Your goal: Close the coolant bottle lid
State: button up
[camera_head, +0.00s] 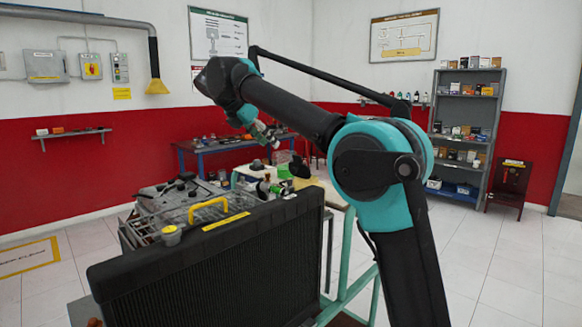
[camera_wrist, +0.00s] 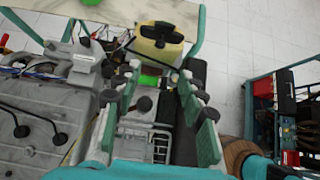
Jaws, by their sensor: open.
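The coolant bottle (camera_wrist: 147,50) is a pale yellow container at the top middle of the wrist view. A black cross-shaped lid (camera_wrist: 164,33) shows over its top; I cannot tell how far it is open. In the head view, a pale yellow body (camera_head: 304,183) with a black part (camera_head: 300,167) above it, likely the same bottle and lid, stands behind the radiator. My gripper (camera_wrist: 160,76) is open and empty, its two fingers pointing toward the bottle and apart from it. In the head view, my gripper (camera_head: 266,134) hangs above the engine trainer, above and left of the bottle.
The grey engine (camera_wrist: 40,125) lies left in the wrist view. A green part (camera_wrist: 150,80) shows between the fingers. A red and black cart (camera_wrist: 285,100) stands at right; open floor (camera_wrist: 235,50) lies between.

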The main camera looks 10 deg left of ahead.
aim_at(293, 169)
jog(key=x, duration=1.5)
jog(key=shift+w+f, duration=0.1)
jog(key=shift+f, duration=0.05)
jog(key=shift+c, duration=0.4)
grip_shut()
